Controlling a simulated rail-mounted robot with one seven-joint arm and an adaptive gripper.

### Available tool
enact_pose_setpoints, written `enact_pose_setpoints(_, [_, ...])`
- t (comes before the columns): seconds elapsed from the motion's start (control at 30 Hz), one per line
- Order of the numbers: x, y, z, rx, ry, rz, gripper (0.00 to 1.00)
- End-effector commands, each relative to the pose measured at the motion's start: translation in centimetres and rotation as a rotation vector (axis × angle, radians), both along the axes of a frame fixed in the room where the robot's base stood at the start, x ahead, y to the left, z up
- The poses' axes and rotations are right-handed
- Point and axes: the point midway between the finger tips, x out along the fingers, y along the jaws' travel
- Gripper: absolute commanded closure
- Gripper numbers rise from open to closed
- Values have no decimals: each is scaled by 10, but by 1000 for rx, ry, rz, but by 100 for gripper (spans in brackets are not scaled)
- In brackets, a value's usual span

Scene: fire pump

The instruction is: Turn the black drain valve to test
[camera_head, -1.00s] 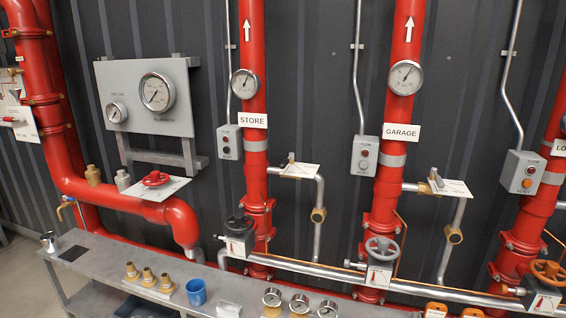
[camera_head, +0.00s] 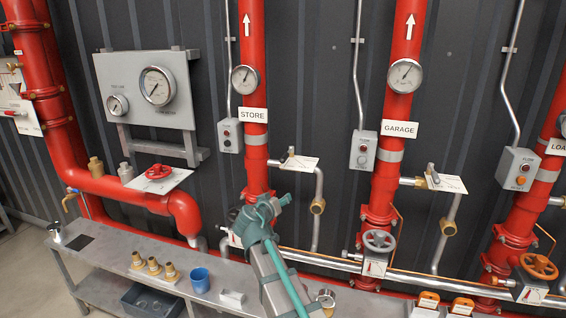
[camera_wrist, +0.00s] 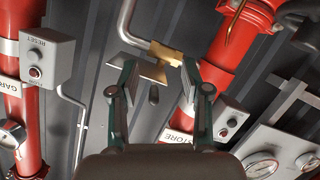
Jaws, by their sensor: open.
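My gripper (camera_head: 262,212) is raised in front of the lower part of the STORE riser, pointing toward the wall. In the wrist view its two fingers (camera_wrist: 160,78) stand wide apart with nothing held. The black handwheel valve at the foot of that riser is largely hidden behind my gripper; a dark edge (camera_head: 233,214) shows to its left, with part of its white card (camera_head: 235,240). In the wrist view, which is upside down, a brass fitting (camera_wrist: 166,52) and a small dark lever (camera_wrist: 154,94) lie beyond and between the fingertips. I cannot tell their distance.
A grey handwheel (camera_head: 379,241) and an orange handwheel (camera_head: 539,266) sit on the neighbouring risers. A lever with a card (camera_head: 298,162) projects right of the STORE riser. A bench (camera_head: 120,250) below carries brass fittings (camera_head: 153,266) and a blue cup (camera_head: 200,280).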

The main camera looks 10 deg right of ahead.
Motion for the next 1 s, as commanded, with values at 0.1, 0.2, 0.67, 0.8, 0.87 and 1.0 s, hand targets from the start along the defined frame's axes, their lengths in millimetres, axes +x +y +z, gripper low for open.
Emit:
enact_pose_setpoints(0.1, [20, 5, 65, -20, -182, 12, 52])
enact_pose_setpoints(0.2, [27, 9, 80, -17, -274, 31, 52])
enact_pose_setpoints(0.67, [54, 1, 90, 67, -364, 44, 52])
enact_pose_setpoints(0.8, [76, -11, 91, 66, -364, 43, 52])
enact_pose_setpoints(0.87, [86, -16, 91, 65, -363, 44, 52])
enact_pose_setpoints(1.0, [104, -27, 90, 68, -363, 44, 52])
